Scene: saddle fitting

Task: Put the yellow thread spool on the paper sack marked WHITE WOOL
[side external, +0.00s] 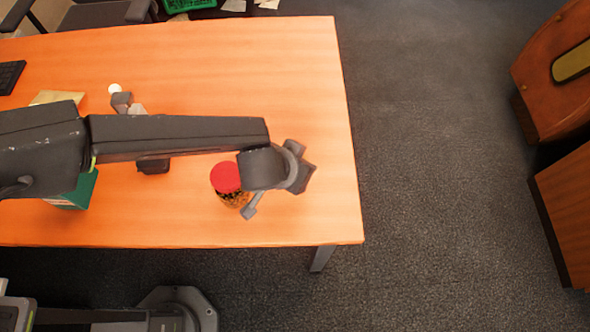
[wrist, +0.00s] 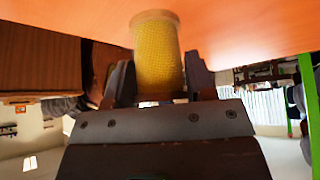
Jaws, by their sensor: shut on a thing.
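The yellow thread spool (wrist: 158,55) stands out between the two dark fingers of my gripper (wrist: 158,78) in the wrist view. It has a yellow wound body and a tan end. My gripper is shut on it. In the side external view my gripper is by the right end of the table, mostly hidden under my wrist, and I cannot make out the spool there. I cannot identify the paper sack marked WHITE WOOL in either view; no such lettering is readable, and my arm covers part of the table.
A jar with a red lid (side external: 227,177) stands close to my gripper on the orange table (side external: 230,70). A green box (side external: 75,192) is partly under my arm. A tan flat item (side external: 57,97) and a keyboard (side external: 10,76) lie at left. The table's back right is clear.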

